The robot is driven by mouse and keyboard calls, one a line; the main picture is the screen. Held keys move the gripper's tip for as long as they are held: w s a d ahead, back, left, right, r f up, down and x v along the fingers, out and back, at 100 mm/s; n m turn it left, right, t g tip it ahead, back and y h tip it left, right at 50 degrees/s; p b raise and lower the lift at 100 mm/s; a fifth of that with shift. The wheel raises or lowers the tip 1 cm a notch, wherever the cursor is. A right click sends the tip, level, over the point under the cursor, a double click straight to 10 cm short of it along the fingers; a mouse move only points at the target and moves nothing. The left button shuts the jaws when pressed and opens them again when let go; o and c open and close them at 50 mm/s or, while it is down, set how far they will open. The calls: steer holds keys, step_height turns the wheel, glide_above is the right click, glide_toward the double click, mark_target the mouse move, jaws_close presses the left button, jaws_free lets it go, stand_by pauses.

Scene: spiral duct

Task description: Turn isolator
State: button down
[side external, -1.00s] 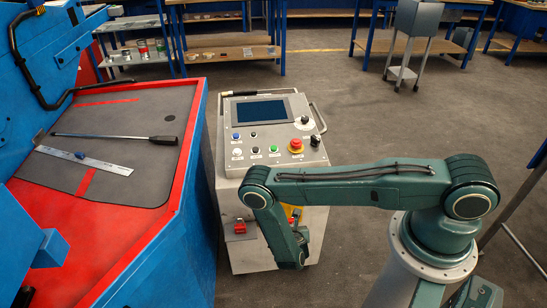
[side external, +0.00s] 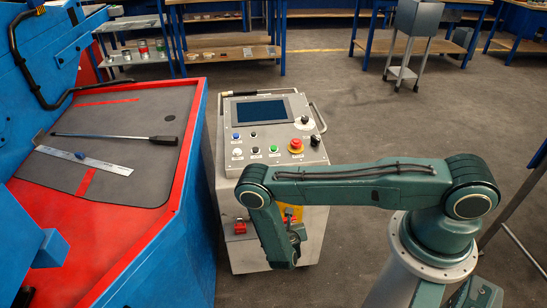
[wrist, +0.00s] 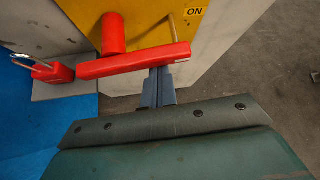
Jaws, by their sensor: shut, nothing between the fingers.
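The isolator's red handle (wrist: 135,61) is a long bar in the wrist view, lying nearly level with its right end slightly higher. A red cylinder (wrist: 113,33) stands beside its left part. The handle is in front of a yellow plate (wrist: 165,22) with an "ON" label (wrist: 195,11) at upper right. My gripper (wrist: 158,74) is shut and empty, with its fingertips at the lower edge of the bar's right half. Whether they touch it I cannot tell. In the side view my arm hides most of the isolator, and the yellow plate (side external: 290,212) shows only partly.
A red padlock (wrist: 54,72) with a metal shackle is left of the handle. The isolator is on the control console (side external: 228,190), which has a screen and a red emergency button (side external: 296,145). The blue and red machine (side external: 190,165) stands close on the left. Open floor lies right.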

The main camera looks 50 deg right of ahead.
steer(key=shift+w+a+r+n+g+h, duration=0.1)
steer(key=shift+w+r+n+g+h, duration=0.05)
steer(key=shift+r+n+g+h, duration=0.5)
steer(key=shift+r, duration=0.2)
steer(key=shift+w+a+r+n+g+h, duration=0.75)
steer(key=shift+w+a+r+n+h, duration=0.4)
steer(key=shift+w+a+r+h, duration=0.25)
